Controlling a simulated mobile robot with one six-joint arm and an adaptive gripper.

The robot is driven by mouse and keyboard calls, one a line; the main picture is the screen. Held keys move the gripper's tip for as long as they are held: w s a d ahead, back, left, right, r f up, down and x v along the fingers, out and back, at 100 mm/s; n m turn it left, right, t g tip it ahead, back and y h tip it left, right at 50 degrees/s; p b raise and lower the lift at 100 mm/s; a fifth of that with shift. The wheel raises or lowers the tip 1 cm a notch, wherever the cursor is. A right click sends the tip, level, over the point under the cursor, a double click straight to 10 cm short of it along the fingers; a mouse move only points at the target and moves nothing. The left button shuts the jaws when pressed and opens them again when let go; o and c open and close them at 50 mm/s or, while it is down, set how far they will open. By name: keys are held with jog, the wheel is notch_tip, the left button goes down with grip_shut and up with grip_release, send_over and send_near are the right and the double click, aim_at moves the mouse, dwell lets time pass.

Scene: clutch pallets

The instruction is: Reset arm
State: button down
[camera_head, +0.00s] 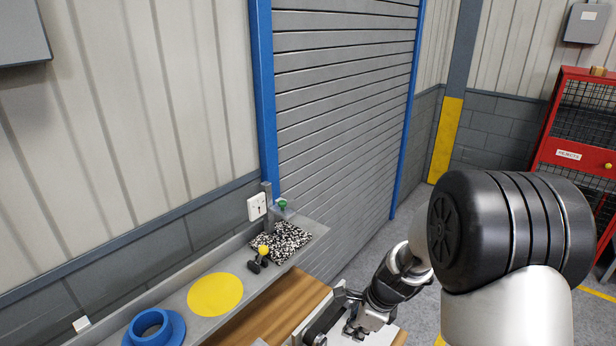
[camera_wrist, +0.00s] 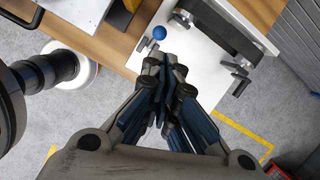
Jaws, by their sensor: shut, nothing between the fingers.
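My gripper shows in the wrist view (camera_wrist: 167,80) with its fingers together and nothing between them. It hangs over a white panel (camera_wrist: 190,60) beside a wooden bench top (camera_wrist: 125,35). A small blue ball (camera_wrist: 159,32) shows just past the fingertips; I cannot tell its height relative to them. In the head view my arm reaches down at the lower right, and the fingertips are hard to make out there. Part of my arm hides the area right of the bench.
A grey shelf (camera_head: 170,296) along the wall carries a blue flanged ring (camera_head: 153,329), a yellow disc (camera_head: 215,294), a yellow-knobbed part (camera_head: 262,256) and a speckled pad (camera_head: 280,241). A dark bar fixture (camera_wrist: 222,27) sits near the gripper. A red cage (camera_head: 584,140) stands far right.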

jog(key=s+a+r+n+t+b, duration=0.1)
jog(key=s+r+n+b, duration=0.7)
jog(key=s+n, duration=0.25)
jog(key=s+d+f+n+t+h+b, duration=0.1)
jog(key=s+d+n+h+b, duration=0.1)
jog(key=s+n+b, duration=0.5)
jog(key=shift+s+d+f+n+t+h+b, duration=0.2)
jog(key=shift+s+n+t+h+b, duration=0.15)
jog(key=shift+s+n, duration=2.65)
jog(key=c, duration=2.4)
grip_release()
jog(key=shift+s+m, duration=0.6)
jog(key=shift+m, duration=0.05)
